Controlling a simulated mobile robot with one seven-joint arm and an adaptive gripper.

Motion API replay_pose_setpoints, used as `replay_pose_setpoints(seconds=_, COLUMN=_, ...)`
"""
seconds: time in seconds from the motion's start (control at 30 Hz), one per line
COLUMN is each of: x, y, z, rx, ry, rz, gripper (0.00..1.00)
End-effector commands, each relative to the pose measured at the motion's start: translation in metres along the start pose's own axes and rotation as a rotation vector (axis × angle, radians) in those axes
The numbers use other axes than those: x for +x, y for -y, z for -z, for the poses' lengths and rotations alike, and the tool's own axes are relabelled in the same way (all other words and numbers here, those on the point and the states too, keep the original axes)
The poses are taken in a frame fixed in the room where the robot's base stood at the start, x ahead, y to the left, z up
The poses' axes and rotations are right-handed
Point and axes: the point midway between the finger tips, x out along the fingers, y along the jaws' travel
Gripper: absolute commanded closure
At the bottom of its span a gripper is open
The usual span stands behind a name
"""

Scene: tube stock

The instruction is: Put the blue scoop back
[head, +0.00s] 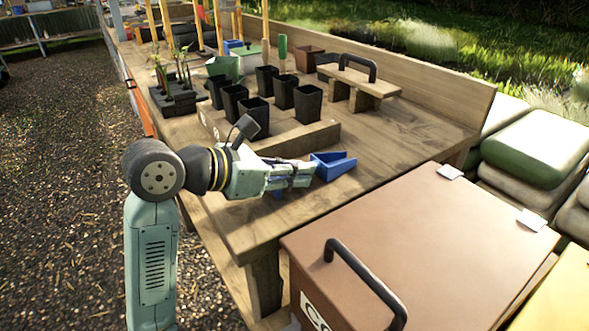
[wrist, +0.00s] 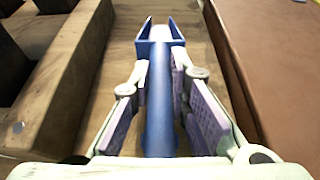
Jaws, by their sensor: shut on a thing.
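The blue scoop (head: 334,166) shows at the fingertips of my gripper (head: 312,175) in the head view, above or near the wooden bench top. In the wrist view the blue scoop (wrist: 158,88) lies lengthwise between the two fingers, its open end pointing away from me. My gripper (wrist: 160,75) is shut on the scoop's handle. The fingers hide part of the handle in the head view. I cannot tell whether the scoop touches the bench.
A wooden tray (head: 320,138) with black pots (head: 308,103) lies behind my gripper. A brown lidded box (head: 420,250) with a black handle stands at the front right. A wooden block with a black handle (head: 358,85) stands farther back. The bench top (head: 420,130) right of the tray is clear.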

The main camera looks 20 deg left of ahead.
Motion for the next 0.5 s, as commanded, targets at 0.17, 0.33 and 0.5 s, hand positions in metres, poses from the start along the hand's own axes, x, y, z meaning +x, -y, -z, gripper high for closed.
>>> replay_pose_setpoints(seconds=0.17, x=0.0014, y=-0.0001, z=0.0035, rx=0.000, ry=0.001, rz=0.000, gripper=1.00)
replay_pose_setpoints(seconds=0.33, x=0.0019, y=-0.0001, z=0.0047, rx=0.000, ry=0.001, rz=0.000, gripper=0.82)
replay_pose_setpoints(seconds=0.5, x=0.0018, y=0.0000, z=0.0044, rx=0.000, ry=0.000, rz=0.000, gripper=0.71)
